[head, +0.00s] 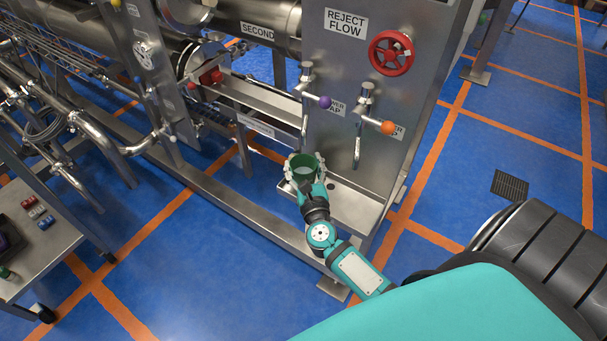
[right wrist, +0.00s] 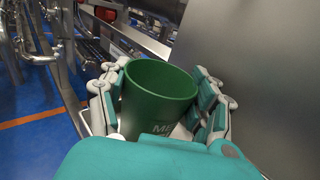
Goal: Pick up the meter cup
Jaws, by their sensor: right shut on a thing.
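The meter cup is a green, open-topped cup (head: 304,171) below the purple-knobbed tap in the head view. It also fills the middle of the right wrist view (right wrist: 158,92), upright, with pale lettering partly hidden low on its side. My right gripper (head: 305,166) is shut on the cup, with one finger on each side of it. The right wrist view shows the same fingers (right wrist: 160,100) against the cup's walls. Whether the cup's base touches the steel ledge (head: 345,208) is hidden. My left gripper is not in view.
A steel panel stands behind the cup with a purple-knobbed tap (head: 325,102), an orange-knobbed tap (head: 388,127) and a red handwheel (head: 391,53). Pipes and frame rails fill the left. A steel cart (head: 40,262) stands at lower left. Blue floor is open at right.

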